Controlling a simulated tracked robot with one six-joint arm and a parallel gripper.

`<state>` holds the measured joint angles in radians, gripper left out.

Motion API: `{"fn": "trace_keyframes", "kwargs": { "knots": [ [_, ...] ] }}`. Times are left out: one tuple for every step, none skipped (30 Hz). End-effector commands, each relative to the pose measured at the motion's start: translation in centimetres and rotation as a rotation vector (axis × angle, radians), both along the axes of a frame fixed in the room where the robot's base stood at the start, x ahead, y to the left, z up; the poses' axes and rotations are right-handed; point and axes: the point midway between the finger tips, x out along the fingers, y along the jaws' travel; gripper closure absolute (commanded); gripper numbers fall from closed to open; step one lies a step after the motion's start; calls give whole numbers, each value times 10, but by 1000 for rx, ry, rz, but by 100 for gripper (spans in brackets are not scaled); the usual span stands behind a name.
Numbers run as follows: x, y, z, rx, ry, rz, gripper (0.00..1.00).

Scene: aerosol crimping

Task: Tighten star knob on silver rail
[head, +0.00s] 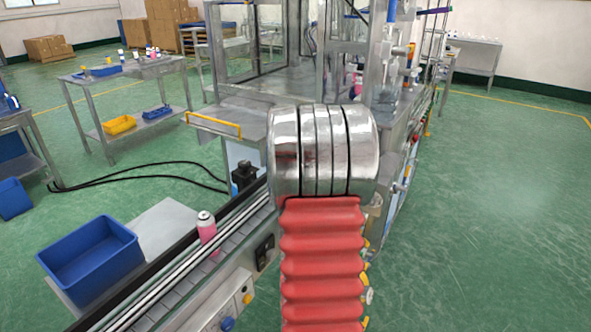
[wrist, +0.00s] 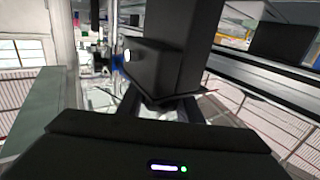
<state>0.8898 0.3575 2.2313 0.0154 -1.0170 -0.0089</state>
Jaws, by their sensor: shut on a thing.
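My gripper (wrist: 160,112) shows in the wrist view, its two dark fingers reaching up under a black block (wrist: 165,65) with a small white round spot on its left side. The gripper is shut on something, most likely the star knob. The knob itself is hidden, and I cannot make out its shape or its seat. A silver rail (wrist: 275,78) with a dark edge runs at the right of the wrist view. In the head view a long silver rail (head: 180,268) runs along the conveyor; my own arm hides the gripper there.
On the conveyor stands a pink can (head: 207,232). A blue bin (head: 92,262) is left of it, and a small black unit (head: 243,177) is at the rail's far end. Side tables (head: 128,75) stand behind, with cables on the floor. The green floor at right is clear.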

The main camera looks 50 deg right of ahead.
Motion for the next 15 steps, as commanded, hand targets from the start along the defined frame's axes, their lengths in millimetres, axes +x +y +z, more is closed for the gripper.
{"fn": "trace_keyframes", "kwargs": {
  "knots": [
    [-1,-2,2,-2,-3,-4,90],
    [-1,-2,2,-3,-3,-4,90],
    [-1,-2,2,-3,-3,-4,90],
    [-1,-2,2,-3,-3,-4,90],
    [-1,-2,2,-3,-3,-4,90],
    [-1,-2,2,-3,-3,-4,90],
    [-1,-2,2,-2,-4,-4,90],
    [-1,-2,2,-2,-4,-4,66],
    [-1,-2,2,-2,-4,-3,63],
    [-1,-2,2,-2,-3,-3,61],
    [-1,-2,1,-2,-3,-3,59],
    [-1,-1,1,-2,-3,-2,56],
    [-1,-1,1,-2,-3,-2,54],
    [0,-1,1,-2,-3,-2,52],
    [0,-1,1,-1,-2,-1,49]
  ]
}}
